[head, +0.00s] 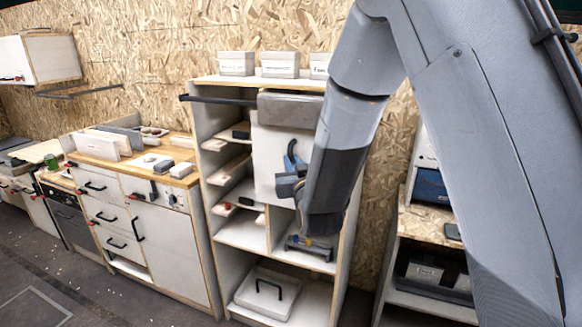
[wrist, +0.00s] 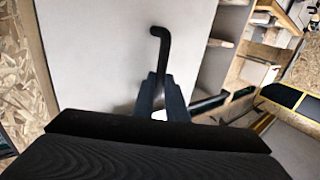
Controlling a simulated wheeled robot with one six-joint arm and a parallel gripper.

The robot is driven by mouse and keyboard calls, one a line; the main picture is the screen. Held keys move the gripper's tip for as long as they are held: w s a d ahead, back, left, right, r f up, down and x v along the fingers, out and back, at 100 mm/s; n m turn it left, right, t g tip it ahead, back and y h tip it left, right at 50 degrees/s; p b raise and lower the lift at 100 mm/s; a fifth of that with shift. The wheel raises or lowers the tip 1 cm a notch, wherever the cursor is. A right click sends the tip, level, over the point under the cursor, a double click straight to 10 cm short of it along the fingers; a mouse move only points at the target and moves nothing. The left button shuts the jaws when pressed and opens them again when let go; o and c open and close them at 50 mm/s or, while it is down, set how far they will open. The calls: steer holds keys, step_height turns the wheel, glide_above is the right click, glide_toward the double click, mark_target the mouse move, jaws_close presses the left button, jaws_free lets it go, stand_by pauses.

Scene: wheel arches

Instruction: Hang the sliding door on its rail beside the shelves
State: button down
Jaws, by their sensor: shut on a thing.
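The sliding door is a pale flat panel (head: 268,150) standing upright in front of the upper right part of the open shelf unit (head: 346,240). It fills much of the wrist view (wrist: 100,60). My gripper (head: 291,172) is shut on the door's dark bent handle (wrist: 161,45), with both fingers (wrist: 162,98) around its lower part. The rail is a dark bar (head: 217,99) across the top front of the shelves, sticking out at the left. A grey block-like shape (head: 290,108) lies at the door's top. I cannot tell whether the door's top touches the rail.
Small lidded boxes (head: 280,65) stand on top of the shelf unit. A drawer cabinet (head: 160,235) stands close on the left, with goods on its top. Another rack (head: 428,226) stands to the right. A lidded bin (head: 267,293) sits at the bottom. Open floor lies at the front left.

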steer(key=shift+w+d+f+b, duration=0.3)
steer(key=shift+w+f+b, duration=0.4)
steer(key=c, duration=1.8)
jaws_free()
steer(key=shift+o, duration=0.6)
steer(key=shift+f, duration=0.1)
steer(key=shift+s, duration=0.1)
